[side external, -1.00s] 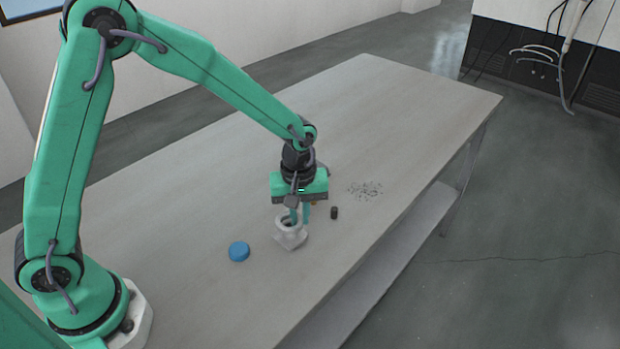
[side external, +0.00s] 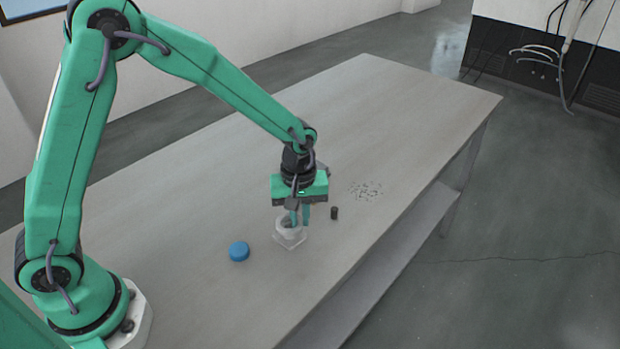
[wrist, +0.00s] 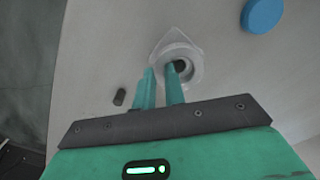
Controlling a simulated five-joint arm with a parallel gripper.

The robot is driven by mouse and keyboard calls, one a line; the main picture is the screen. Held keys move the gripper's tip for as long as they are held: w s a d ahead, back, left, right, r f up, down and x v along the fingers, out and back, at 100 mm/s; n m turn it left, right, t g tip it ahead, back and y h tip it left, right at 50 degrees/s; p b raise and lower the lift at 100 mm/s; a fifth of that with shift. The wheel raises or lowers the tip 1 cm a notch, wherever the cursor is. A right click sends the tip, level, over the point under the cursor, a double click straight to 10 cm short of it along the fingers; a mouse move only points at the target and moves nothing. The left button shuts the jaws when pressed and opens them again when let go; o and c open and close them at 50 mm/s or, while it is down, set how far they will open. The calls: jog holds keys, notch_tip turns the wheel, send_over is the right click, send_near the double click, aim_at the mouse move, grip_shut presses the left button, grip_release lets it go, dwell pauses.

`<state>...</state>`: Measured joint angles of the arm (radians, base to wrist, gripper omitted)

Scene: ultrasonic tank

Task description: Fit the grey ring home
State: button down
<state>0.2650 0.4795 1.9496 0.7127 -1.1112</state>
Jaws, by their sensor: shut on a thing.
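The grey ring (wrist: 186,50) is a pale round collar with a dark hole, seen from above in the wrist view. It is at a pale, angular base (side external: 290,242) on the table; whether it is fully seated I cannot tell. My gripper (side external: 300,220) points down at the ring. In the wrist view my gripper (wrist: 161,72) has one finger at the hole and the other outside the rim, shut on the ring's wall. The fingers hide part of the rim.
A blue round cap (side external: 239,251) lies left of the base, also seen in the wrist view (wrist: 262,15). A small dark cylinder (side external: 334,212) stands to the right. Small dark bits (side external: 366,190) lie scattered beyond it. The table (side external: 370,100) is otherwise clear.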

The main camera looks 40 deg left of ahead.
jog(key=shift+f, duration=0.15)
jog(key=c, duration=1.4)
grip_release()
jog(key=shift+s, duration=0.1)
jog(key=shift+w+r, duration=0.2)
jog(key=shift+r, duration=3.85)
jog(key=shift+r, duration=0.1)
